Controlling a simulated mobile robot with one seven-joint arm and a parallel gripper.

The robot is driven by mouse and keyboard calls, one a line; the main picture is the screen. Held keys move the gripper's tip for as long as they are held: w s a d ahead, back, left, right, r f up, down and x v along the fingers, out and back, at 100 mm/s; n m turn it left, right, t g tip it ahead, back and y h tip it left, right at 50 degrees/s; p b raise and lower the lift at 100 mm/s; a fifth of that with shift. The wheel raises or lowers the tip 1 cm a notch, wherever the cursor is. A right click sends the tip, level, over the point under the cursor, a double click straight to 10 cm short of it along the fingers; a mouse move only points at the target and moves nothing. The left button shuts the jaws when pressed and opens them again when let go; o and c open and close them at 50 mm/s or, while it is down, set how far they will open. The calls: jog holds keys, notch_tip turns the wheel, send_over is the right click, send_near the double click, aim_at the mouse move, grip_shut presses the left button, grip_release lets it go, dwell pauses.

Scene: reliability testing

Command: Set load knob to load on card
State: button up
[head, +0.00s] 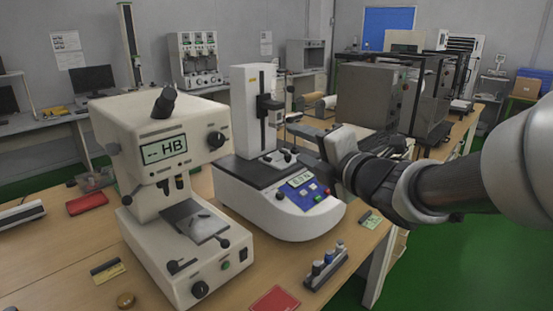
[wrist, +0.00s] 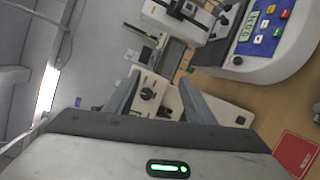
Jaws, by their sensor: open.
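The cream hardness tester (head: 160,125) stands on the bench at left in the head view, its display reading "-- HB". A black knob (head: 216,140) is on the right of its head, and another black knob (head: 199,290) is low on its base. A small card with a dark and yellow face (head: 107,270) lies left of the base; its text is too small to read. My gripper (head: 293,143) is open and empty, right of the tester and apart from it. In the wrist view, the tester's black knob (wrist: 148,94) shows between the open fingers (wrist: 158,82).
A white and blue-panelled machine (head: 285,205) stands just right of the tester, below my gripper. A red box (head: 88,204) lies left of the tester.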

jog(key=s+a+f+n+g+y+b, duration=0.1)
jog(key=s+a+f+n+g+y, duration=0.15)
jog(key=a+n+y, duration=0.35)
jog(key=n+h, duration=0.1)
send_near(220, 141)
jog(key=x, duration=0.9)
jog(key=shift+r+p, duration=0.1)
jog(key=shift+p, duration=0.2)
jog(key=c, duration=1.1)
jog(key=shift+o, duration=0.2)
